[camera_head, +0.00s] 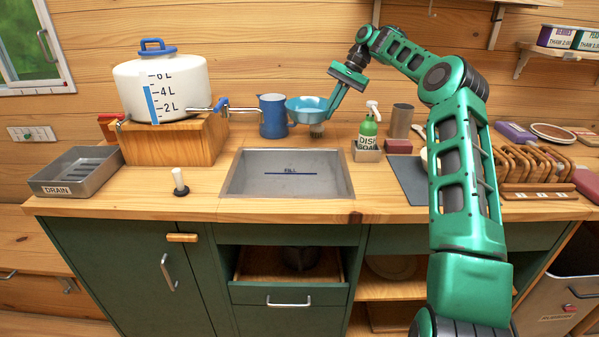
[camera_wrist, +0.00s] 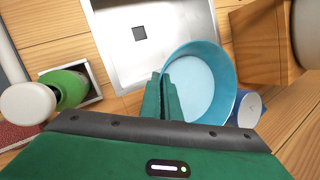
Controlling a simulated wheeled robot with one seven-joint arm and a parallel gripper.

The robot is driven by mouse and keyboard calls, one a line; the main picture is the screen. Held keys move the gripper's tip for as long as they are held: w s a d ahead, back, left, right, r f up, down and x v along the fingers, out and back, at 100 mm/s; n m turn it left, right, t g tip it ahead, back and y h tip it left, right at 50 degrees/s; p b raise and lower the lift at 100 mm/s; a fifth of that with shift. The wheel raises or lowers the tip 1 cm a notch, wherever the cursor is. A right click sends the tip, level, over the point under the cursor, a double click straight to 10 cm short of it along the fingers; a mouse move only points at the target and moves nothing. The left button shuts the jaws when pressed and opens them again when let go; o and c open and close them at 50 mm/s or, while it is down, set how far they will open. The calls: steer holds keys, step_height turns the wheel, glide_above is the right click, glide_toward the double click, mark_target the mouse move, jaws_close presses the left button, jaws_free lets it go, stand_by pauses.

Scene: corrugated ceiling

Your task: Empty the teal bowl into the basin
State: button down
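The teal bowl (camera_head: 306,104) is upright, or nearly so, just behind the basin and right of a blue pitcher. In the wrist view the bowl (camera_wrist: 224,72) shows a pale, flat surface inside, which looks like liquid. My gripper (camera_head: 332,108) is at the bowl's right side. In the wrist view its green fingers (camera_wrist: 162,97) are close together on the bowl's rim. The bowl appears held above the counter. The metal basin (camera_head: 235,184) is set into the counter in front, with a fill line inside. A dark square (camera_wrist: 139,33) shows on its floor in the wrist view.
The blue pitcher (camera_head: 273,117) stands close to the bowl's left, near the water tank's tap (camera_head: 222,106). A brush (camera_head: 317,131) is below the bowl. A green soap bottle (camera_head: 368,129) stands in a holder to the right. The space above the basin is clear.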

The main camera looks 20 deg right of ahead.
steer(key=d, duration=0.2)
steer(key=d+f, duration=0.1)
steer(key=shift+w+d+f+n, duration=0.1)
steer(key=shift+w+d+n, duration=0.15)
steer(key=shift+n, duration=0.15)
